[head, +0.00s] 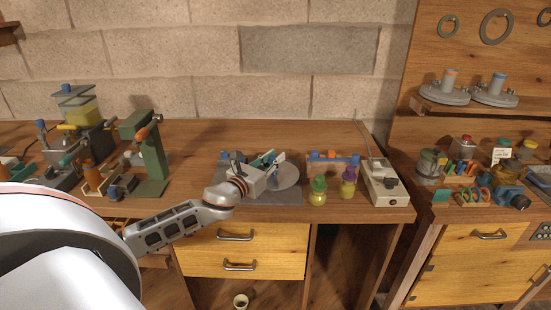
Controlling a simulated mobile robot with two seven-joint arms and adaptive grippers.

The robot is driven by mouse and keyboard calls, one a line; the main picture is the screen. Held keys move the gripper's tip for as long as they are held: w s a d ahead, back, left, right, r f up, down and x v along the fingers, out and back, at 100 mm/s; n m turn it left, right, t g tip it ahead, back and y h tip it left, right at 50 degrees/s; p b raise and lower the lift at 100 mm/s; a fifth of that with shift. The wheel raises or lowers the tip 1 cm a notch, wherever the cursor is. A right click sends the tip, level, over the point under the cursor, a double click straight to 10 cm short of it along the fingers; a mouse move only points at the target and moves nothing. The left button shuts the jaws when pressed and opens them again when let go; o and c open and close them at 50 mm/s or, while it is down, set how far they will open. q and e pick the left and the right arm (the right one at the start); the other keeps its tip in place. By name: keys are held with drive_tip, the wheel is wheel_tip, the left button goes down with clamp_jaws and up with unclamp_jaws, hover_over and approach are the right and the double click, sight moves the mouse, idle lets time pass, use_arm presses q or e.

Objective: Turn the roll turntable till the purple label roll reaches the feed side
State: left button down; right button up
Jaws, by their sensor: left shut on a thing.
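The roll turntable (290,180) shows as a round light-grey disc on a dark grey mat (262,195) in the middle of the bench. My left gripper (277,171) reaches in from the left, low over the disc, and is shut on a part of the turntable; its fingers hide the exact contact. Small teal and dark pieces show around the fingers. I cannot make out the purple label roll; the gripper covers much of the turntable. My right gripper is not in view.
Two yellow-green bottles, one green-capped (317,191) and one purple-capped (348,183), stand right of the turntable. Behind them is a blue-ended wooden rack (332,160). A pale box with a dial (384,184) stands farther right. A green press (151,155) stands left.

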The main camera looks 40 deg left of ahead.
use_arm(q)
drive_tip(key=shift+f+m+h+b, duration=0.15)
drive_tip(key=shift+m+h+b, duration=0.55)
drive_tip(key=shift+h, duration=0.4)
drive_tip(key=shift+m+h+b, duration=0.55)
drive_tip(key=shift+m+h, duration=0.05)
drive_tip(key=shift+h, duration=0.3)
drive_tip(key=shift+r+h, duration=0.2)
drive_tip(key=shift+h, duration=0.1)
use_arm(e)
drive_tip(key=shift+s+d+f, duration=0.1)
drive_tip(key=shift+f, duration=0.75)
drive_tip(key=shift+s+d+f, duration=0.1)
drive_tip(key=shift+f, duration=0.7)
use_arm(q)
drive_tip(key=c, duration=1.8)
unclamp_jaws()
